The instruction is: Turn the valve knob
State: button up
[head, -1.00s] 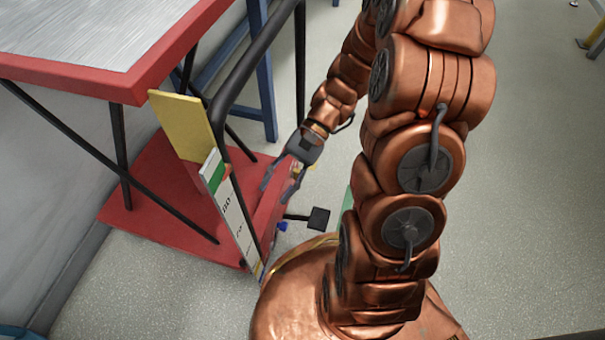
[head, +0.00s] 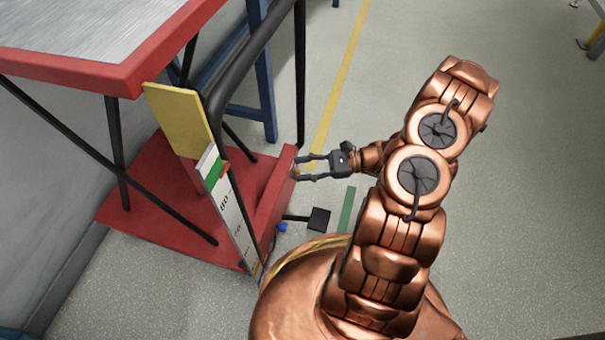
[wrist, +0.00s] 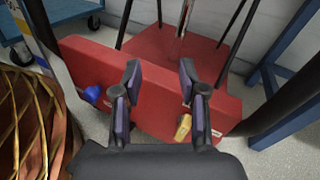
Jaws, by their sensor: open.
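My gripper (head: 298,168) is open, its two fingers pointing left at the red panel (head: 277,200) on the front of the red cart. In the wrist view, my gripper (wrist: 160,76) has nothing between its fingers, and the red panel (wrist: 150,105) lies behind them. A yellow knob (wrist: 183,127) sits on the panel beside the right finger. A blue knob (wrist: 92,94) sits on the panel to the left of the left finger; it also shows low on the panel in the head view (head: 282,227). I cannot tell which knob is the valve knob.
The red cart (head: 60,69) has a metal top, thin black legs and a black handle (head: 235,80). A yellow plate and a white scale board (head: 232,213) stand at its front. A black pedal (head: 319,219) is near the floor. Open floor lies to the right.

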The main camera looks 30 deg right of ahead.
jog(key=d+f+m+t+h, duration=0.3)
jog(key=d+f+m+t, duration=0.35)
jog(key=f, duration=0.35)
jog(key=b+x, duration=0.4)
jog(key=x, duration=0.2)
jog(key=shift+w+a, duration=0.25)
jog(key=shift+f, duration=0.1)
grip_shut()
